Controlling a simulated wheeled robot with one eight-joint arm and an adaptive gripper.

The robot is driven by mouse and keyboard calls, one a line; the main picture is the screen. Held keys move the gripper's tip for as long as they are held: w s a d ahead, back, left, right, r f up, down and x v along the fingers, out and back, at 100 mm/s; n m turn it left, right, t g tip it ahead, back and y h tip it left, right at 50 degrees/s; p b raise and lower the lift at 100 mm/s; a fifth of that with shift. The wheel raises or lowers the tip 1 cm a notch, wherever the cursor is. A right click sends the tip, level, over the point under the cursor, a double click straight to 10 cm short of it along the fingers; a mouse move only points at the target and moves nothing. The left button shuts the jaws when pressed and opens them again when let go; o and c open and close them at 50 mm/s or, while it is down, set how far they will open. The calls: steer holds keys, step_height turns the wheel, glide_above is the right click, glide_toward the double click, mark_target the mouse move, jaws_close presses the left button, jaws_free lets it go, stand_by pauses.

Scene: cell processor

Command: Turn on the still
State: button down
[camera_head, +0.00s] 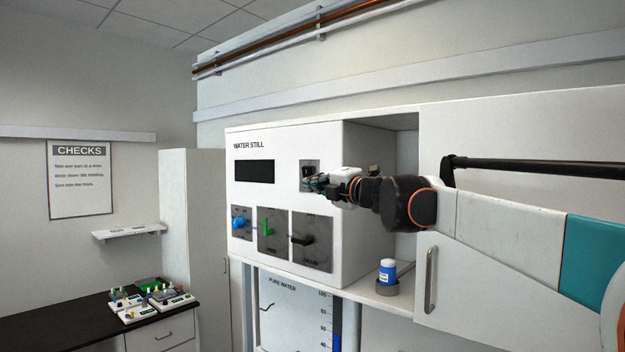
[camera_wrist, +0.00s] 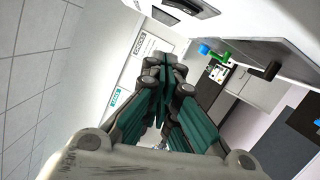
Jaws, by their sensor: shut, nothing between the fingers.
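The water still (camera_head: 285,145) is a white cabinet with a dark display (camera_head: 254,171) on its front. A small grey switch plate (camera_head: 308,168) sits right of the display; a dark rocker (camera_wrist: 192,6) shows at the top of the wrist view. Below are a blue knob (camera_head: 238,224), a green lever (camera_head: 268,226) and a black lever (camera_head: 302,240). The blue knob (camera_wrist: 204,49), green lever (camera_wrist: 221,57) and black lever (camera_wrist: 266,71) also show in the wrist view. My gripper (camera_head: 314,183) is shut and empty, its tips in front of the switch plate's lower part. I cannot tell whether they touch.
A blue jar (camera_head: 387,271) stands in a grey holder on the ledge right of the still. A pure water gauge (camera_head: 290,310) is below. A dark bench (camera_head: 60,328) with several small devices stands left. A cabinet door with a handle (camera_head: 431,279) is below my arm.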

mark_target(306, 174)
steer(key=w+a+p, duration=0.1)
steer(key=w, duration=0.2)
steer(key=w+a+r+p, duration=0.1)
steer(key=w, duration=0.2)
steer(key=w+a+p, duration=0.1)
steer(key=w, duration=0.2)
steer(key=shift+w+a+r, duration=0.2)
steer(key=shift+a, duration=0.05)
steer(key=shift+w+d, duration=0.15)
steer(key=shift+d, duration=0.1)
steer(key=shift+w+a, duration=0.1)
